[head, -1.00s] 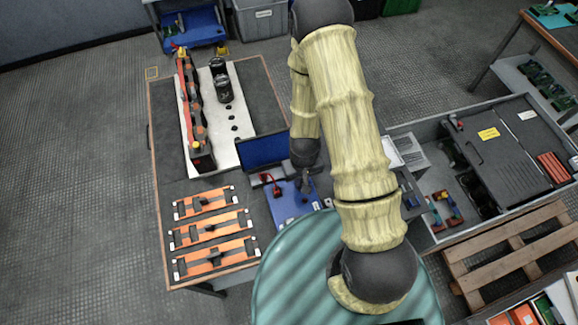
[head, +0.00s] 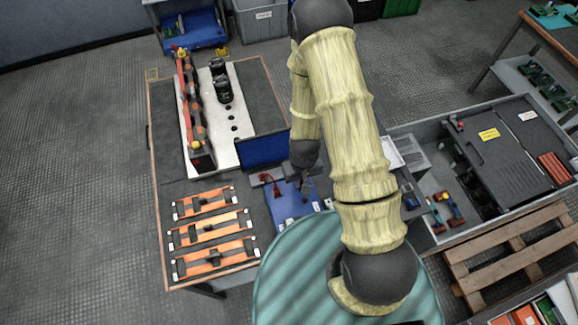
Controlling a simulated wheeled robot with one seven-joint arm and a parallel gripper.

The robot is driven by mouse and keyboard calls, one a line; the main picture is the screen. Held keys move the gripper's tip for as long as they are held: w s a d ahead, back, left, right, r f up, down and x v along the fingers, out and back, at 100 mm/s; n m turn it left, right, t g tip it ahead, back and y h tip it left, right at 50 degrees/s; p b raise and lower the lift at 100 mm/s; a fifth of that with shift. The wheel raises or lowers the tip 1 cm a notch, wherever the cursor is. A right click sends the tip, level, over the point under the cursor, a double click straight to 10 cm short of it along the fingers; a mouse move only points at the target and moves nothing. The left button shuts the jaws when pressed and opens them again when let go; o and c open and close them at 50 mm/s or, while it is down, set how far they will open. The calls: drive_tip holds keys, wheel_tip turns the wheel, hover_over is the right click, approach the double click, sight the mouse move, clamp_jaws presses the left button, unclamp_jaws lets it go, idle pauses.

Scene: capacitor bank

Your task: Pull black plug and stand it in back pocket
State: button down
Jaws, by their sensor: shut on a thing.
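A blue device (head: 289,212) lies on the table in front of an upright dark blue panel (head: 262,150). A red plug with a red lead (head: 273,186) stands at its back left. My gripper (head: 304,190) points down over the back right part of the device. It is shut on a small dark thing, which looks to be the black plug; the fingers and wrist mostly hide it. I cannot tell whether the plug is still seated or lifted clear. Dark grey blocks (head: 262,179) sit behind the device; whether one is the back pocket is unclear.
Several orange strips (head: 205,234) lie at the table's front left. A white base (head: 232,150) with black cylinders (head: 222,89) and a red-and-black rail (head: 195,110) stands behind. A grey crate (head: 500,205) is at right. The upright panel stands close behind my gripper.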

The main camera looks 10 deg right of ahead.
drive_tip(key=shift+s+f+b, duration=0.3)
drive_tip(key=shift+s+f, duration=0.1)
drive_tip(key=shift+f, duration=0.3)
drive_tip(key=c, duration=1.5)
unclamp_jaws()
drive_tip(key=shift+o, duration=0.3)
drive_tip(key=shift+w+r, duration=0.25)
drive_tip(key=shift+r, duration=0.25)
drive_tip(key=shift+o, duration=0.4)
wheel_tip(320, 180, up, 18)
drive_tip(key=shift+f, duration=0.1)
drive_tip(key=s+d+r+m+t, duration=0.2)
drive_tip(key=d+r, duration=0.4)
drive_tip(key=r, duration=0.3)
drive_tip(key=shift+s+d+r, duration=0.2)
drive_tip(key=shift+s+d, duration=0.1)
drive_tip(key=shift+s, duration=0.05)
